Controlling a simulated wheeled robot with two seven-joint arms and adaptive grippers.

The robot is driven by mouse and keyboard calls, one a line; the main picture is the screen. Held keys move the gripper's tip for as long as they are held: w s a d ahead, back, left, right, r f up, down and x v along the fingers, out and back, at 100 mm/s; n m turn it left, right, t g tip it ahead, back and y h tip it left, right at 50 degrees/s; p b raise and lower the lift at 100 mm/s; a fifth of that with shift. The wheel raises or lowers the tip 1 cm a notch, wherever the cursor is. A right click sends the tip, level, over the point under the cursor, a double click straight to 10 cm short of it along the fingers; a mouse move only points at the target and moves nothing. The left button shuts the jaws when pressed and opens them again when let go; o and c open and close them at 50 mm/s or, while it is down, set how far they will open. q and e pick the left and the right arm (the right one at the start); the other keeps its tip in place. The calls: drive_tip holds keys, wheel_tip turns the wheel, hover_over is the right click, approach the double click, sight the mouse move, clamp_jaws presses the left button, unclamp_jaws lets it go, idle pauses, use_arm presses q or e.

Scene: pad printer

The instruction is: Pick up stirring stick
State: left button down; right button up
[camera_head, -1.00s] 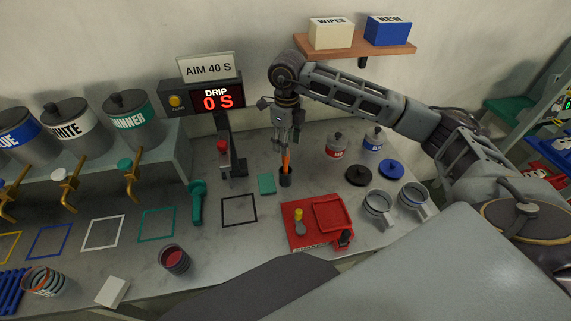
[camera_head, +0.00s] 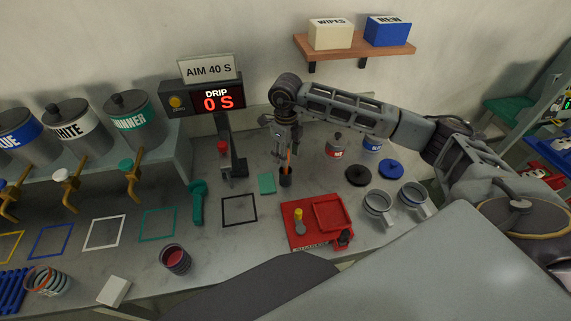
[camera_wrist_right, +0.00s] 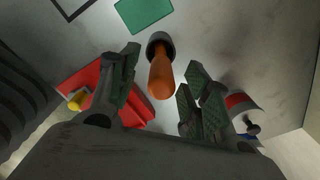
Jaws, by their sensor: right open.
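The stirring stick, with an orange handle (camera_head: 289,160), stands upright in a small dark cup (camera_head: 286,180) on the bench. In the right wrist view the orange handle (camera_wrist_right: 161,75) rises from the dark cup (camera_wrist_right: 160,42) between my open fingers. My right gripper (camera_head: 285,148) is open and points down over the stick, its fingers on either side of the handle. In the wrist view the right gripper (camera_wrist_right: 158,88) shows a gap on both sides of the handle. My left gripper is not in view.
A red tray (camera_head: 290,232) lies in front of the cup. A green pad (camera_head: 267,183) is left of it, and the drip stand (camera_head: 236,155) is further left. Red and blue labelled jars (camera_head: 335,147), dark and blue lids and two grey mugs (camera_head: 378,207) stand to the right.

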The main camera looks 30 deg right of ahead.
wheel_tip(320, 180, down, 3)
drive_tip(key=shift+w, duration=0.15)
drive_tip(key=shift+f+p, duration=0.3)
drive_tip(key=shift+f, duration=0.15)
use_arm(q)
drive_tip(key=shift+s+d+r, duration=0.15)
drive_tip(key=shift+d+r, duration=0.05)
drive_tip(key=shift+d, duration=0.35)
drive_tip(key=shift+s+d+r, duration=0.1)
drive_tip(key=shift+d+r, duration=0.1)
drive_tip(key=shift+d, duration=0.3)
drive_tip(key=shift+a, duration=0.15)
